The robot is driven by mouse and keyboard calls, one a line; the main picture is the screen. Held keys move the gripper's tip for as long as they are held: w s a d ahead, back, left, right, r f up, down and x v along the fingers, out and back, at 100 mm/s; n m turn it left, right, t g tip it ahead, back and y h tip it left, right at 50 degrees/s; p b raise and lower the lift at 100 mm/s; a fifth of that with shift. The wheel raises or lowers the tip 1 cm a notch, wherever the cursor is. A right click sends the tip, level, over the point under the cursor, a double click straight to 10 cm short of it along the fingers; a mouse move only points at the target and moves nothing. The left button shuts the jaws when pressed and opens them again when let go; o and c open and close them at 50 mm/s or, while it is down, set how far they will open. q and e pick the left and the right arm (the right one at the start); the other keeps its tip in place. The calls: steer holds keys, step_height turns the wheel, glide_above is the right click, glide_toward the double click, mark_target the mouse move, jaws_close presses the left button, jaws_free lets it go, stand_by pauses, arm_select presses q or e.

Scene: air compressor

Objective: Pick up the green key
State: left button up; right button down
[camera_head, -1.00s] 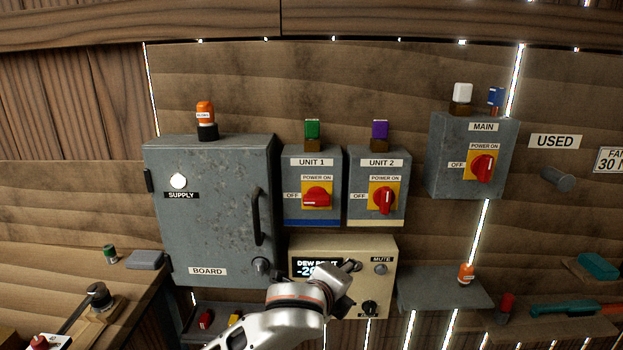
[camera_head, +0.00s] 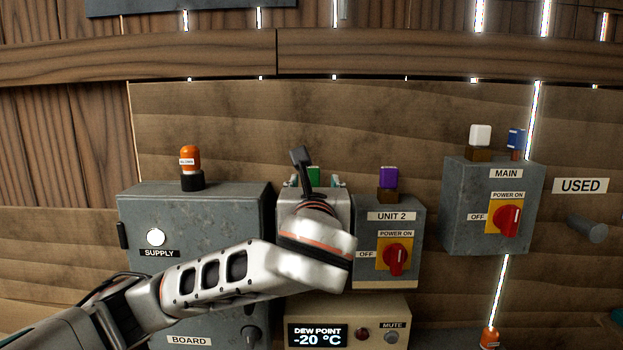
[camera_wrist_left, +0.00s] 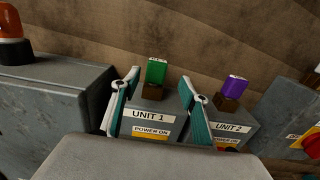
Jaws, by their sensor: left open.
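The green key (camera_head: 314,176) stands upright on its small brown block above the UNIT 1 box; my left gripper partly hides it in the head view. In the left wrist view the green key (camera_wrist_left: 156,71) shows clearly, with the box (camera_wrist_left: 152,118) below it. My left gripper (camera_head: 311,181) is open and empty in front of the UNIT 1 box. In the left wrist view its teal fingers (camera_wrist_left: 160,77) spread to either side of the key's line, and the key appears beyond the tips. My right gripper is not in view.
A purple key (camera_head: 388,177) stands on the UNIT 2 box (camera_head: 366,240) just to the right. An orange lamp (camera_head: 190,160) tops the supply board (camera_head: 150,205) at left. White (camera_head: 480,135) and blue (camera_head: 515,138) keys stand above the MAIN box (camera_head: 458,205). The wall above is clear.

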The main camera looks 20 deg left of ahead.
mark_target(310, 177)
arm_select(q)
steer(key=x, duration=0.5)
steer(key=shift+s+a+r, duration=0.15)
steer(key=shift+a, duration=0.25)
steer(key=shift+w, duration=0.45)
steer(key=c, duration=1.2)
